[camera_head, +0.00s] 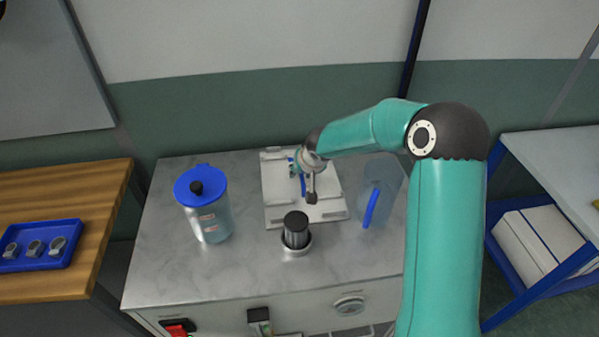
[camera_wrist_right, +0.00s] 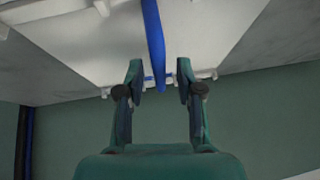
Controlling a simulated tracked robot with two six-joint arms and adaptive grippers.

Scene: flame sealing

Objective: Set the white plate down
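The white plate (camera_head: 279,198) is at the middle back of the grey worktop, roughly flat. I cannot tell whether it rests fully on the surface. A blue bar-like handle (camera_head: 303,186) runs across its middle. My right gripper (camera_head: 298,172) is over the plate at this handle and hides part of both. In the right wrist view, its two fingers (camera_wrist_right: 160,80) stand apart on either side of the blue handle (camera_wrist_right: 153,35), with gaps showing on both sides. The plate also shows there as a pale surface (camera_wrist_right: 220,25). My left gripper is not in view.
A clear jar with a blue lid (camera_head: 203,195) stands left of the plate. A black-topped cylinder (camera_head: 296,231) stands close in front of it. A clear container with a blue handle (camera_head: 380,190) stands to the right. The worktop's (camera_head: 190,275) front left is clear.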

